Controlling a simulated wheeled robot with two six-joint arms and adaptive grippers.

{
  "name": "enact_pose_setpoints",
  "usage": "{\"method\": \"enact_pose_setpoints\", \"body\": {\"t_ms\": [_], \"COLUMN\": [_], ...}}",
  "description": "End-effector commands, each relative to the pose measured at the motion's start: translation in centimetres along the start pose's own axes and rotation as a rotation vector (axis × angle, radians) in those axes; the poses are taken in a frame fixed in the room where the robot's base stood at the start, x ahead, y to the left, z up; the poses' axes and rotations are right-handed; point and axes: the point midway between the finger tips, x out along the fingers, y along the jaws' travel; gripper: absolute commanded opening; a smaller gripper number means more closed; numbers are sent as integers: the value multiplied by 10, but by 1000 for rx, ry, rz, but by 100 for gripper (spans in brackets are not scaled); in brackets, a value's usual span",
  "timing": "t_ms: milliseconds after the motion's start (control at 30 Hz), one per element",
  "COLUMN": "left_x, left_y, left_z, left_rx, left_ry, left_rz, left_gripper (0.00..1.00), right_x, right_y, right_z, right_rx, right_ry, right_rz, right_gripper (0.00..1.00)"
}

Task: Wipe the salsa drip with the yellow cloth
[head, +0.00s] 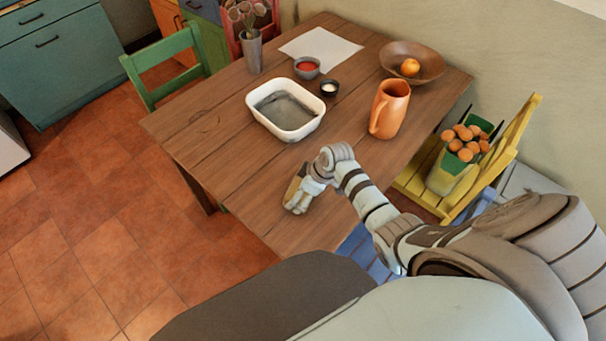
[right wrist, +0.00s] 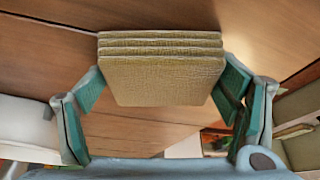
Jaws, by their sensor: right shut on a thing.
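My right gripper (head: 299,197) is low over the near part of the wooden table (head: 225,165). It is shut on the yellow cloth (right wrist: 165,75), a folded stack of several layers held between the two green fingers in the right wrist view. In the head view only a narrow yellowish edge of the cloth (head: 292,188) shows beside the fingers. I cannot tell whether the cloth touches the table. A small grey bowl of red salsa (head: 307,67) stands toward the back. I see no salsa drip; it may be hidden by the gripper or cloth. My left gripper is out of view.
A white basin (head: 287,132) stands just beyond the gripper. The table's left front is clear.

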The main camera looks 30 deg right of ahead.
Motion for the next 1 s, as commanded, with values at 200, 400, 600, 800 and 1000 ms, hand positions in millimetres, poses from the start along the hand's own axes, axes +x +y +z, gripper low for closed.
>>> {"method": "enact_pose_setpoints", "body": {"t_ms": [200,400,600,800,1000], "left_x": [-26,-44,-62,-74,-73], "left_y": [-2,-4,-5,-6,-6], "left_z": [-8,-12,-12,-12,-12], "left_rx": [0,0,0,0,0], "left_ry": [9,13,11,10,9], "left_rz": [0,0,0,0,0], "left_gripper": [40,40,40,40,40], "right_x": [-34,-50,-66,-76,-75], "right_y": [0,1,2,2,2], "right_z": [-14,-19,-25,-29,-28], "right_rx": [-1,3,4,5,6], "right_ry": [4,4,5,5,5], "right_rz": [5,6,8,8,8], "right_gripper": [56,56,56,56,56]}}
